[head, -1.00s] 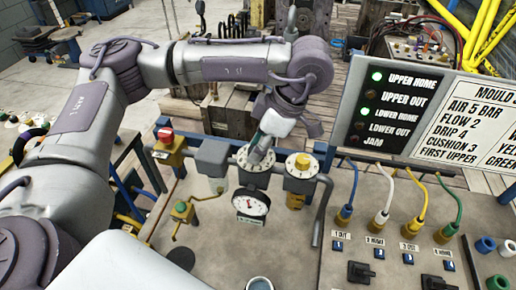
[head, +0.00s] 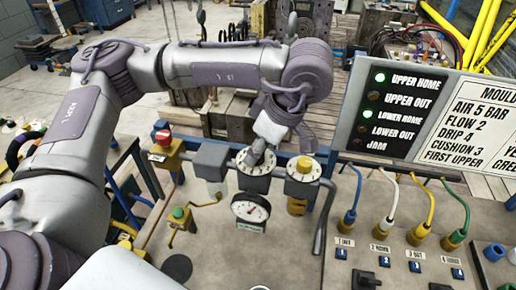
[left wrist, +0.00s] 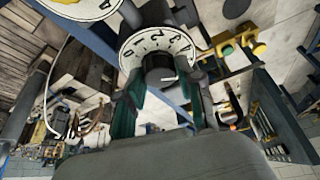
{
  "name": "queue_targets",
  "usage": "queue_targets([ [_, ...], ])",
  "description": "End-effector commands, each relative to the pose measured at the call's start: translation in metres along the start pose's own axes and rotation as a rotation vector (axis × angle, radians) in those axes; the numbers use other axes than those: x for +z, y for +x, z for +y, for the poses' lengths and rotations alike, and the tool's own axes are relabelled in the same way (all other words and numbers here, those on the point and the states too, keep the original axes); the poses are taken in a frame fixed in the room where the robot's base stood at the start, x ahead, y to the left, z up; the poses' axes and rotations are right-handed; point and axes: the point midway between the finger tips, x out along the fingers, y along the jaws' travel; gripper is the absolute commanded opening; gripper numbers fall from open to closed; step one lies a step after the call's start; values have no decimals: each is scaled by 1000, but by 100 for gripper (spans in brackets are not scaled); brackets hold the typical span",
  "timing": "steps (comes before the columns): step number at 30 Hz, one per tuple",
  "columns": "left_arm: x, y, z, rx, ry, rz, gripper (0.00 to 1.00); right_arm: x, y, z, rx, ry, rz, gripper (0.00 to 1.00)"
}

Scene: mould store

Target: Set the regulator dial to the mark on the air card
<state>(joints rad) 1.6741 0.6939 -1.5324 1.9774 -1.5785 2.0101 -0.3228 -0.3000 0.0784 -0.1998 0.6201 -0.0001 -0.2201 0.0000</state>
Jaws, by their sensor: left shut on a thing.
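The regulator dial (head: 243,183) is a white round scale with black marks on the valve row of the bench. It also shows in the left wrist view (left wrist: 141,44), with a dark knob (left wrist: 160,76) at its middle. My left gripper (head: 258,158) is shut on that knob from above; its green-padded fingers stand on either side in the wrist view. The fingers hide part of the scale, and I cannot read the dial's setting. A pressure gauge (head: 251,208) hangs just below. The air card (head: 476,120) reads "AIR 5 BAR". My right gripper is out of view.
A second white dial with a yellow knob (head: 304,165) stands close to the right. A red-topped yellow switch box (head: 164,147) stands left. A lamp panel (head: 388,110) rises at right, above several coloured cables and plugs. Bare bench lies in front.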

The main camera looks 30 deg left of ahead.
Motion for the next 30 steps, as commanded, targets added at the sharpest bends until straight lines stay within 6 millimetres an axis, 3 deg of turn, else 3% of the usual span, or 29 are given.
queue_targets([
  [5,0,0,0,-1,0,-2,2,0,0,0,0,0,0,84],
  [6,0,0,0,-1,-1,-2,43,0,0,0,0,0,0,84],
  [9,0,0,0,-1,-1,-1,60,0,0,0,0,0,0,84],
  [20,0,-3,0,1,-1,-1,61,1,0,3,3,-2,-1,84],
  [25,0,-26,1,5,-3,0,61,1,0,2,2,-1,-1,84],
  [30,0,-64,1,6,-3,1,61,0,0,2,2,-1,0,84],
])
